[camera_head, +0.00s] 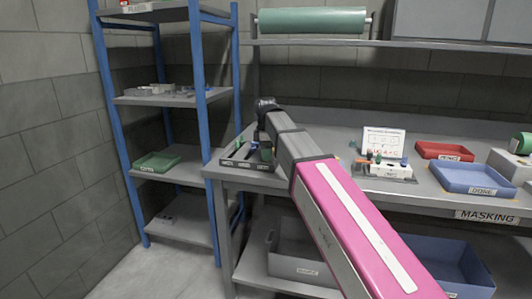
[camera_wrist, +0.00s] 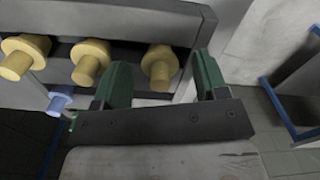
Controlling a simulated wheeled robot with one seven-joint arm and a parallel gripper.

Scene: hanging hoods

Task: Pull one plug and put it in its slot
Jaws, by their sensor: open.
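My gripper (camera_wrist: 162,75) is open, its two green fingers apart. In the wrist view a yellow stepped plug (camera_wrist: 160,66) shows between the fingers; I cannot tell whether either finger touches it. Two more yellow plugs (camera_wrist: 89,62) (camera_wrist: 25,56) stand to its left, and a blue plug (camera_wrist: 60,102) sits lower left, partly cut off by shadow. In the head view my arm reaches to a dark labelled slotted holder (camera_head: 246,163) at the table's left end; the arm hides part of it. A white block (camera_head: 388,172) with several coloured pieces stands before a sign card (camera_head: 384,142).
A red tray (camera_head: 444,151) and a blue tray (camera_head: 472,180) lie on the table's right. A blue-posted shelf (camera_head: 178,157) with a green tray (camera_head: 157,162) stands left. Bins sit under the table.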

